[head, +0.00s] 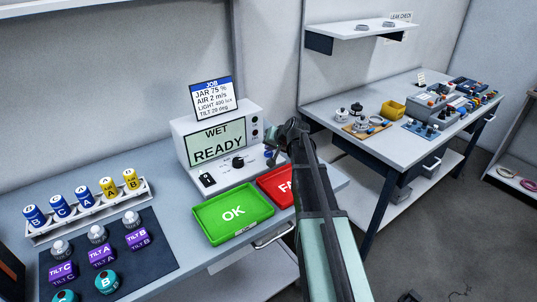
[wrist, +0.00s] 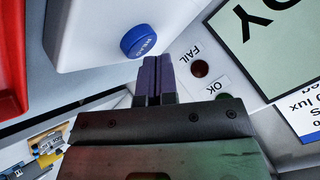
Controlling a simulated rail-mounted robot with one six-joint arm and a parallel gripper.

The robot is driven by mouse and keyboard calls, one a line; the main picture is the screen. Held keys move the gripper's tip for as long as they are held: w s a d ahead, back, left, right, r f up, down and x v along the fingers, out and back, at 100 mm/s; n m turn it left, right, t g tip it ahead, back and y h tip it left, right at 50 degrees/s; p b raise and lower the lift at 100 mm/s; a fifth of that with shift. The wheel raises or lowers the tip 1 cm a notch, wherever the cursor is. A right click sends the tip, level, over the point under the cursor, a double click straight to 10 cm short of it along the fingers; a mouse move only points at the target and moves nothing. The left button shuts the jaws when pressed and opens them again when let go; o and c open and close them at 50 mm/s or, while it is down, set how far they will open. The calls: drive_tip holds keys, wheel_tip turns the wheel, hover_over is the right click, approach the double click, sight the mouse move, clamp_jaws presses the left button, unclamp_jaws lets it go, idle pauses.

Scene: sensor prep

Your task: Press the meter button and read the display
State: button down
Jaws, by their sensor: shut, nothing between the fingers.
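The meter (head: 180,140) is a white box at the back of the bench, with its display (head: 217,144) reading "WET READY". In the wrist view part of the display (wrist: 270,30) shows upside down. A round blue button (wrist: 139,42) marked "READ" sits on the meter's sloped front. My gripper (wrist: 157,60) is shut and empty, its dark fingertips close beside the blue button; I cannot tell whether they touch it. In the head view my gripper (head: 284,140) is at the meter's right end and hides part of it.
A green OK tray (head: 233,235) and a red tray (head: 274,186), partly behind my arm, lie before the meter. A job card (head: 212,97) stands above it. Coloured vials in a rack (head: 40,236) and a dark mat (head: 160,262) with sensors are at left.

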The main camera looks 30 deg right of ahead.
drive_tip(key=shift+f+b, duration=0.5)
idle(0.4)
drive_tip(key=shift+r+p, duration=0.9)
drive_tip(key=shift+r, duration=0.05)
wheel_tip(320, 180, up, 5)
drive_tip(key=p, duration=0.5)
idle(0.6)
